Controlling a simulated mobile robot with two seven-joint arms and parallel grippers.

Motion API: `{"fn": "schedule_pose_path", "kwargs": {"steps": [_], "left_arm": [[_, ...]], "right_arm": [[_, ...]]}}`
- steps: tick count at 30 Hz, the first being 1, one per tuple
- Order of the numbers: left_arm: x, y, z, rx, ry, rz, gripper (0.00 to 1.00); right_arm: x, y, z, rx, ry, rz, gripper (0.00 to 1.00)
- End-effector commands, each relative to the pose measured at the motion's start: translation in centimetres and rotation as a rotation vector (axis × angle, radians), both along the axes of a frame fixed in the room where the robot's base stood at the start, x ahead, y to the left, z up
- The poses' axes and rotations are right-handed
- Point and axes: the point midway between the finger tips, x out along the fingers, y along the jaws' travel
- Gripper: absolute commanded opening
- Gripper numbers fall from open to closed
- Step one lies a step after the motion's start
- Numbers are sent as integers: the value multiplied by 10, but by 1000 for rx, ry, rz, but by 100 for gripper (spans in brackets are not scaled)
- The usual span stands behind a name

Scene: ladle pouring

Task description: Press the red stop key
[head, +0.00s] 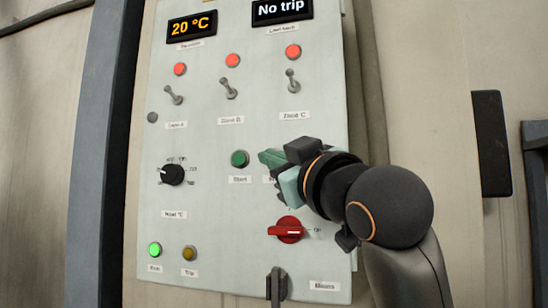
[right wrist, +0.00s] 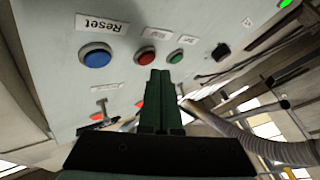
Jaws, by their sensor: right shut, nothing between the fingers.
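The grey control panel (head: 205,130) stands upright in front of me. In the right wrist view the red stop key (right wrist: 146,55) is a round red button between a green button (right wrist: 175,56) and a blue button (right wrist: 95,54). In the head view my right gripper hides it. My right gripper (head: 268,158) is shut and empty, in front of the panel just right of the green start button (head: 239,159). In the right wrist view its fingertips (right wrist: 160,74) appear beside the red key's edge. I cannot tell whether they touch it. My left gripper is not in view.
A red rotary switch (head: 287,230) sits below my right gripper. A black dial (head: 173,174) is to the left. Three toggle switches with red lamps are above. Displays read "20 °C" and "No trip". A green lamp (head: 154,250) is lit at lower left.

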Motion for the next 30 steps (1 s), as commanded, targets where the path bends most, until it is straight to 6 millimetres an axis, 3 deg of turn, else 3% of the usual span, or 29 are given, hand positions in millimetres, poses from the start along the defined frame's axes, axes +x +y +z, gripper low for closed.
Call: {"fn": "schedule_pose_path", "kwargs": {"steps": [30], "left_arm": [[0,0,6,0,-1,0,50]], "right_arm": [[8,-3,0,0,0,0,0]]}}
